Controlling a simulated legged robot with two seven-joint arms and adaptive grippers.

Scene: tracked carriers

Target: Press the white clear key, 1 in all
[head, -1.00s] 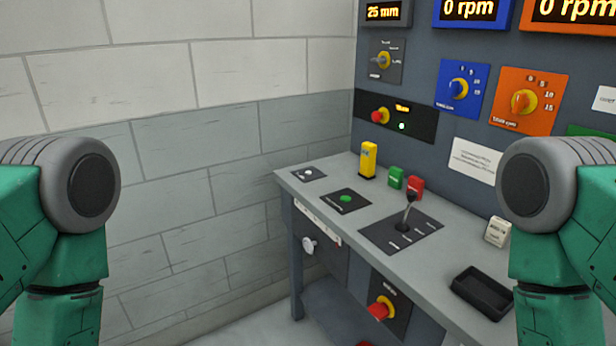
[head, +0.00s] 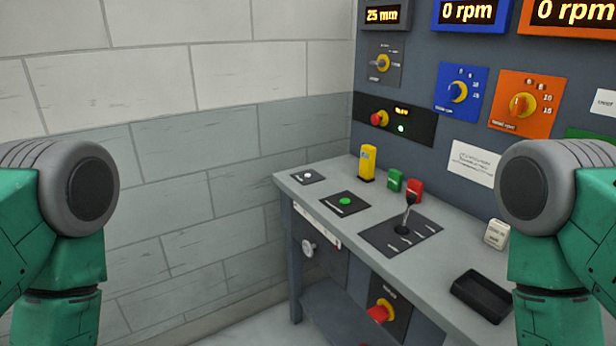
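A small white key (head: 307,176) sits on a dark plate at the far left end of the grey console top (head: 372,222). I take it to be the white clear key; its label is too small to read. A green key (head: 345,201) on a larger dark plate is nearer and to its right. Only the upper parts of my two green arms show, at the left and right edges of the head view. Both grippers are out of view, and nothing touches the white key.
A black tray (head: 481,296) lies at the right. A brick wall (head: 190,190) bounds the left.

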